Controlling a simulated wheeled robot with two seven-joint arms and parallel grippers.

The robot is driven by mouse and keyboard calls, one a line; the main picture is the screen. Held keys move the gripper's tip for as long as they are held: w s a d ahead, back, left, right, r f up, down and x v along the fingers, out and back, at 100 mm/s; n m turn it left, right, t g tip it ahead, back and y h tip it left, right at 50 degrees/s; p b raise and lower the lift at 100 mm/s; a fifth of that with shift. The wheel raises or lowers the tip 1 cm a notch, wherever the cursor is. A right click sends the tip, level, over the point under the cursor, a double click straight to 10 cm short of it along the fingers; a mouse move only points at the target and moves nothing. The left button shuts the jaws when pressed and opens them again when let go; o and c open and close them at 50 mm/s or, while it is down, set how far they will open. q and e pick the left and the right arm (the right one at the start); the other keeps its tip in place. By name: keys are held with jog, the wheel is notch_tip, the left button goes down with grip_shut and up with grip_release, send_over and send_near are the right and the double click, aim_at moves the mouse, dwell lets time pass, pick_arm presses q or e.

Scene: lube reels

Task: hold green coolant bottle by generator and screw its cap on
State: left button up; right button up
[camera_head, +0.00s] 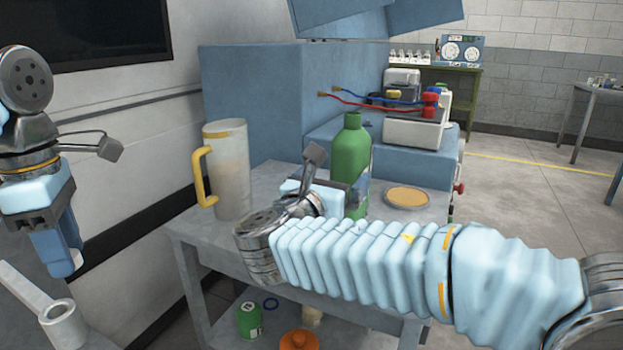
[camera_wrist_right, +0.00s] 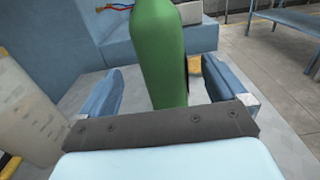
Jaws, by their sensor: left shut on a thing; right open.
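The green coolant bottle (camera_head: 350,150) stands upright on the grey cart, in front of the blue generator housing. No cap shows on its neck. My right gripper (camera_head: 345,188) is low at the bottle. In the right wrist view my right gripper (camera_wrist_right: 162,85) is open, with one finger on each side of the bottle (camera_wrist_right: 160,45) and a visible gap on the left side. My left gripper (camera_head: 66,258) is far to the left, away from the bottle, pointing down. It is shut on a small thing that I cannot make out. I cannot see the cap clearly.
A beige jug with a yellow handle (camera_head: 228,165) stands left of the bottle. A round tan lid (camera_head: 406,197) lies to its right. The generator housing (camera_head: 255,95) closes off the back. A green can (camera_head: 249,318) and an orange item (camera_head: 299,341) are on the lower shelf.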

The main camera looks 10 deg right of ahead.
aim_at(340, 173)
pick_arm(q)
jog(key=shift+r, duration=0.15)
pick_arm(e)
jog(key=shift+x, duration=1.45)
jog(key=shift+d, duration=0.1)
pick_arm(q)
jog(key=shift+r+p, duration=0.5)
jog(key=shift+p, duration=0.05)
pick_arm(e)
jog(key=x, duration=0.5)
jog(key=shift+r, duration=0.2)
jog(key=c, duration=1.5)
pick_arm(q)
jog(key=shift+r+p, duration=0.7)
pick_arm(e)
notch_tip(340, 173, up, 10)
jog(key=shift+r, duration=0.1)
